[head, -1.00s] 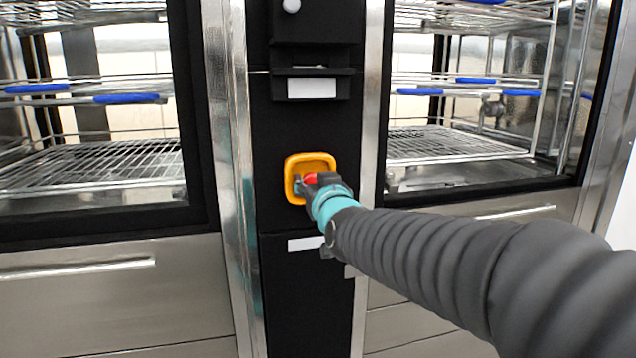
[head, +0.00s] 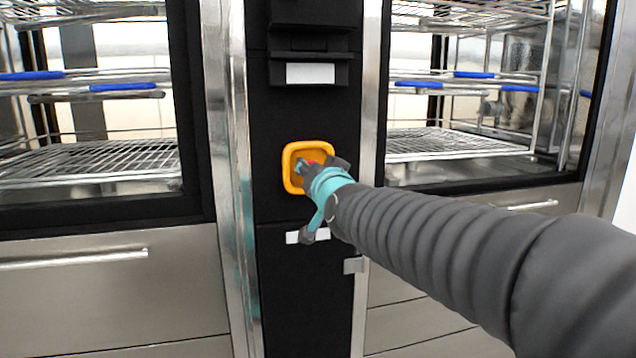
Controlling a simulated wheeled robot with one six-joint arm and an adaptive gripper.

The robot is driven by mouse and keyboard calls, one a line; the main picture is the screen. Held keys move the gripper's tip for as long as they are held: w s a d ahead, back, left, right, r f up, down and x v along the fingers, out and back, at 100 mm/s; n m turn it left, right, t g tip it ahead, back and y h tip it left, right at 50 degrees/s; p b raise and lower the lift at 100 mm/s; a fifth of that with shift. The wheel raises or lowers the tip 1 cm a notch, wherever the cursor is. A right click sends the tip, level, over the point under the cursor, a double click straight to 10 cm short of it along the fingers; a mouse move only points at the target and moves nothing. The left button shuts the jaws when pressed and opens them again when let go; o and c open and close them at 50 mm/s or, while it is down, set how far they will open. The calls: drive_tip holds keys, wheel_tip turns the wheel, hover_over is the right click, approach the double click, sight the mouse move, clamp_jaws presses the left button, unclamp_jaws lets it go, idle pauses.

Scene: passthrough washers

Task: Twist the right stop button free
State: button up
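The stop button is a small red knob (head: 314,162), mostly hidden behind my gripper. It sits inside a square yellow surround (head: 289,172) on the black panel between two glass-doored washers. My gripper (head: 306,166) is at the surround, with its fingertips at the red knob. A teal and dark finger part hangs down below the gripper's wrist. My arm comes in from the lower right and covers the right side of the knob. I cannot tell whether the fingers are closed on the knob.
A white label (head: 310,73) sits in a black holder above the surround. Another white label (head: 293,238) is below it. Glass doors with wire racks (head: 90,160) stand on both sides. Steel drawers with handles (head: 75,258) are below, and vertical steel posts (head: 232,200) flank the panel.

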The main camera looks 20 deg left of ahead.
drive_tip(key=shift+m+b, duration=0.65)
drive_tip(key=shift+m, duration=0.35)
drive_tip(key=o, duration=1.1)
drive_tip(key=v, duration=1.2)
drive_tip(key=shift+f, duration=0.1)
